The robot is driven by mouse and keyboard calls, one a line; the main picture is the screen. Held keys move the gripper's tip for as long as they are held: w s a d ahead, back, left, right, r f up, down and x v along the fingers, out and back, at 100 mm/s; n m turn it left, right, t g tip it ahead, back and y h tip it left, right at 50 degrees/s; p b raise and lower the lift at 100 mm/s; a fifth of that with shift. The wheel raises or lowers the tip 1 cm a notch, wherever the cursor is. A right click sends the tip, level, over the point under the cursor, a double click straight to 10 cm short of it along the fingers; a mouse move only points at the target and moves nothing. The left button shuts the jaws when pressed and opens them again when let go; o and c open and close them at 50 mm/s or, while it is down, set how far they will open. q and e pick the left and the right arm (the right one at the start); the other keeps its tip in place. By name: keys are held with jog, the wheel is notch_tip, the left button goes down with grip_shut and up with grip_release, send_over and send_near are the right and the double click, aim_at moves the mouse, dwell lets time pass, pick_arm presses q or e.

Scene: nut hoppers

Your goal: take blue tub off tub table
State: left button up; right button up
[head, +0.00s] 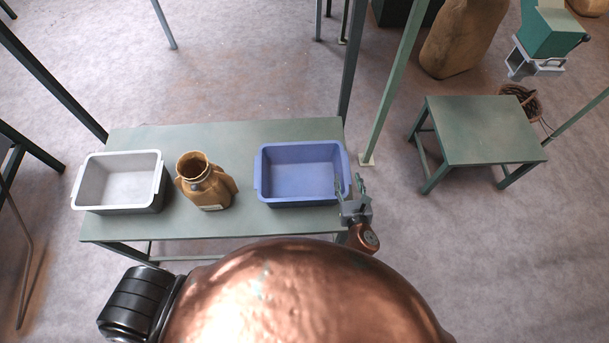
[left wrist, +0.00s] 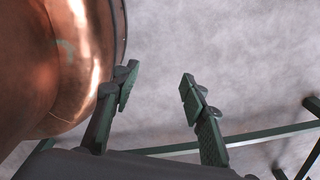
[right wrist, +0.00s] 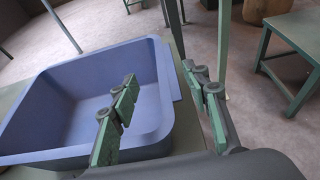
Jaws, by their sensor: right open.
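The blue tub (head: 300,178) stands upright and empty on the right part of the green tub table (head: 225,228). It fills much of the left side in the right wrist view (right wrist: 50,105). My right gripper (head: 350,186) is at the tub's right end, its fingers apart. In the right wrist view, one finger shows over the tub's inside and the other beyond its right wall. I cannot tell whether either touches. My left gripper (left wrist: 159,82) is open and empty, with grey floor behind it; it is hidden in the head view.
A grey-white tub (head: 120,180) stands at the table's left end. A brown jug (head: 205,183) stands between the tubs. A green post (head: 392,85) rises just behind the table's right end. A smaller green table (head: 485,128) stands to the right, with open floor between.

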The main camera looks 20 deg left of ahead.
aim_at(346, 170)
jog(key=shift+w+f, duration=0.25)
jog(key=shift+f, duration=0.3)
jog(key=shift+b+x, duration=0.5)
jog(key=shift+x, duration=0.7)
jog(key=b+x, duration=0.1)
jog(key=x, duration=0.3)
jog(key=shift+w+d+f+b, duration=0.15)
jog(key=shift+d+f+b, duration=0.05)
jog(key=shift+f+b, duration=0.2)
jog(key=shift+w+a, duration=0.15)
jog(key=shift+w, duration=0.2)
pick_arm(q)
notch_tip(346, 170, down, 3)
jog(key=shift+w+a+f, duration=0.1)
jog(key=shift+w, duration=0.05)
pick_arm(e)
grip_shut()
